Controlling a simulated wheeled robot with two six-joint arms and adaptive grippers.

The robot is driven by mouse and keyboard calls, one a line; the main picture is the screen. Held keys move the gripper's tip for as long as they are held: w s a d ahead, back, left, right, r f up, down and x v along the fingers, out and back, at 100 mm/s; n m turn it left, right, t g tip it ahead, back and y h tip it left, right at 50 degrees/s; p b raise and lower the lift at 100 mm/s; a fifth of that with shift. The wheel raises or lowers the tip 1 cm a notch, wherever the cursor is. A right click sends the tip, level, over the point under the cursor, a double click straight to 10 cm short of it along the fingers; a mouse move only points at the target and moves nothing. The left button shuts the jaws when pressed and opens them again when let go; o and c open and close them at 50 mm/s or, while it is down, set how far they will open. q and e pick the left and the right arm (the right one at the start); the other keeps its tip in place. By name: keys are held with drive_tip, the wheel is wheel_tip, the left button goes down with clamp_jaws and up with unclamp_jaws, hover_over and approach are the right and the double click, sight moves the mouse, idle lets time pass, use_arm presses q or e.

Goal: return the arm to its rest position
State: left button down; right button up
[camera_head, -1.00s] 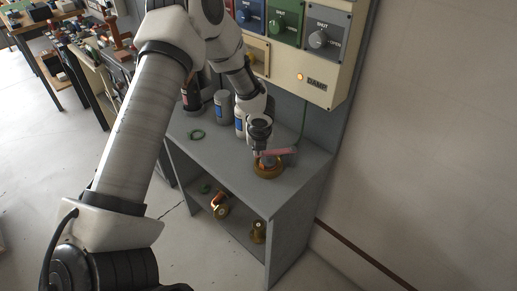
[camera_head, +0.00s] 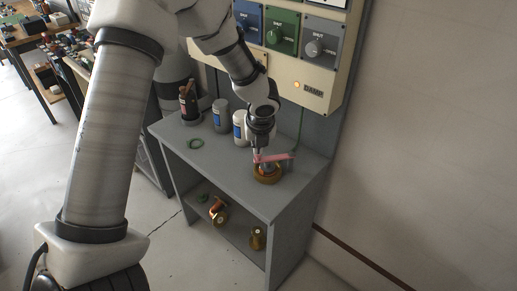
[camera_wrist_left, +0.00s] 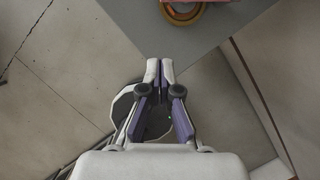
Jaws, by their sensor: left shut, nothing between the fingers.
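My left arm comes in from the left in the head view and reaches over the grey cabinet (camera_head: 225,165). My left gripper (camera_head: 257,156) points down near a brass ring-shaped piece (camera_head: 267,176) with a pink-red strip (camera_head: 275,157) over it. In the left wrist view the gripper's fingertips (camera_wrist_left: 160,66) are together with nothing between them. The brass piece (camera_wrist_left: 184,17) shows at the top edge there, apart from the fingertips. My right gripper is not in view.
The switch panel (camera_head: 335,60) rises behind. Brass parts (camera_head: 257,238) sit on the lower shelf.

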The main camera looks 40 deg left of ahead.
use_arm(q)
drive_tip(key=s+d+f+g+b, duration=0.2)
drive_tip(key=s+f, duration=0.5)
drive_tip(key=f, duration=0.3)
drive_tip(key=s+d+f+g+b, duration=0.25)
drive_tip(key=s+f, duration=0.35)
drive_tip(key=f, duration=0.4)
drive_tip(key=s+d+f+n+g+h+b, duration=0.1)
drive_tip(key=s+d+f+n, duration=0.25)
drive_tip(key=s+n, duration=0.2)
drive_tip(key=s+d+f+n+h+b, duration=0.1)
drive_tip(key=s+d+f+n+h, duration=0.15)
drive_tip(key=s+f+n, duration=0.35)
drive_tip(key=s+d+f+n+g, duration=0.1)
drive_tip(key=s+d+f+n, duration=0.2)
drive_tip(key=s, duration=0.5)
drive_tip(key=w+n+t, duration=0.1)
drive_tip(key=n, duration=0.3)
drive_tip(key=w+a+n+t, duration=0.1)
drive_tip(key=w+n, duration=0.1)
drive_tip(key=n, duration=0.3)
drive_tip(key=w+r+n+t+y, duration=0.1)
drive_tip(key=w+n+t, duration=0.1)
drive_tip(key=n, duration=0.2)
drive_tip(key=shift+a, duration=0.2)
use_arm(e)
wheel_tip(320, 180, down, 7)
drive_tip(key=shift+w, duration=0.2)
